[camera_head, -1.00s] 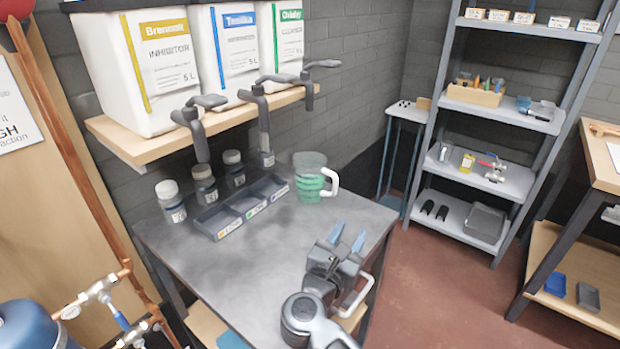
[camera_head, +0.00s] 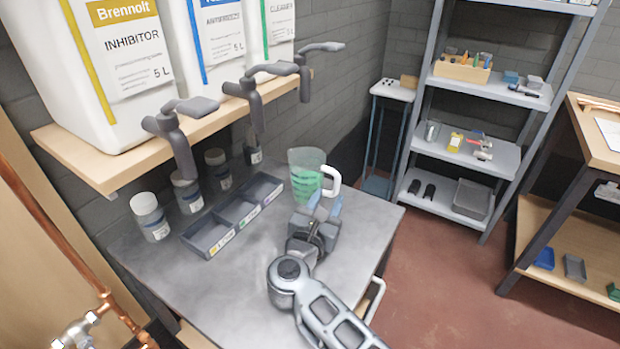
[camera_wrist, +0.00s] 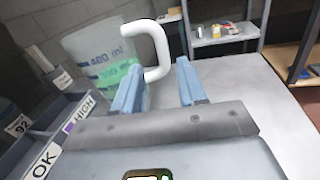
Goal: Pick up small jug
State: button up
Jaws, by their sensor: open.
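The small jug (camera_head: 304,178) stands upright on the grey table at its back right. My gripper (camera_head: 324,203) is open and empty, just in front of the jug in the head view. In the wrist view, the jug (camera_wrist: 98,62) is tilted in the picture, with its white handle beyond and between the two blue fingers of my gripper (camera_wrist: 158,84). The left finger overlaps the jug's lower body in that view; I cannot tell whether it touches.
A three-part tray (camera_head: 232,215) lies left of the jug, with several small bottles (camera_head: 150,215) behind it. Large jerrycans with taps (camera_head: 258,100) stand on a wooden shelf above. The table's front left is clear. A metal rack (camera_head: 470,150) stands at the right.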

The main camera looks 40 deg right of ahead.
aim_at(335, 191)
jog(key=shift+x, duration=2.75)
jog(key=shift+s+d+f, duration=0.1)
jog(key=shift+s+f, duration=0.05)
jog(key=shift+s, duration=0.1)
jog(key=shift+c, duration=0.5)
grip_shut()
